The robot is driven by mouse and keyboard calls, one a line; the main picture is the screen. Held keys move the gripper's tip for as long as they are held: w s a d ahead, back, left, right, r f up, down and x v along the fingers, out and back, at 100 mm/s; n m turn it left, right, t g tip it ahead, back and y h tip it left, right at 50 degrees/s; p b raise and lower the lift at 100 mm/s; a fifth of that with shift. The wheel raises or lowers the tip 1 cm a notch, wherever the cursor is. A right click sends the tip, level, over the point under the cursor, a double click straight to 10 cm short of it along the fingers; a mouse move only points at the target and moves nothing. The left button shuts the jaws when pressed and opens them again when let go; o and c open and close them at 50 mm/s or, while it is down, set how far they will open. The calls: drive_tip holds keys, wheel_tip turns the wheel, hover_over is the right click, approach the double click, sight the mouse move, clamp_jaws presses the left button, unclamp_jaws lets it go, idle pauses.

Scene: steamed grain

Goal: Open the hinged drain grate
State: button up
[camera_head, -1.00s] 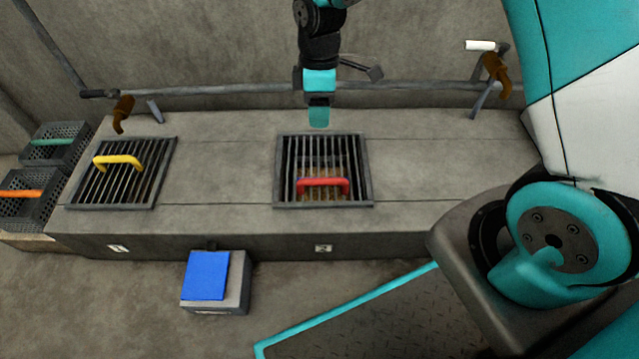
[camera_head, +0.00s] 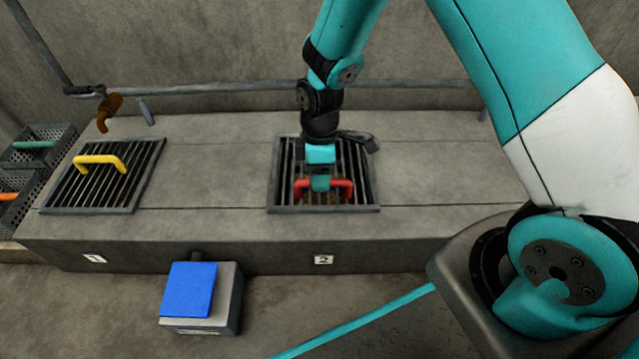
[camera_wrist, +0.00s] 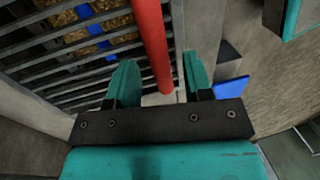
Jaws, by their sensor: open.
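Two drain grates are set in the concrete bench. The right grate (camera_head: 281,200) is above the plate marked 2, lies flat and has a red handle (camera_head: 342,187). The left grate (camera_head: 60,197) is above the plate marked 1, lies flat and has a yellow handle (camera_head: 98,160). My gripper (camera_head: 320,188) is low over the right grate, at the red handle, and hides its middle. In the wrist view, the red handle (camera_wrist: 152,45) reaches down toward the gap between my two open teal fingers (camera_wrist: 160,85). I cannot tell whether they touch it.
Brown grain and a blue strip (camera_wrist: 92,28) show below the bars. A box with a blue top (camera_head: 190,289) stands on the floor in front of the bench. Baskets (camera_head: 38,146) stand at the left. A pipe (camera_head: 220,89) runs along the wall.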

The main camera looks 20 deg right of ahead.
drive_tip(key=shift+s+f, duration=0.1)
drive_tip(key=shift+f, duration=0.3)
drive_tip(key=shift+c, duration=0.4)
clamp_jaws()
drive_tip(key=shift+r, duration=0.1)
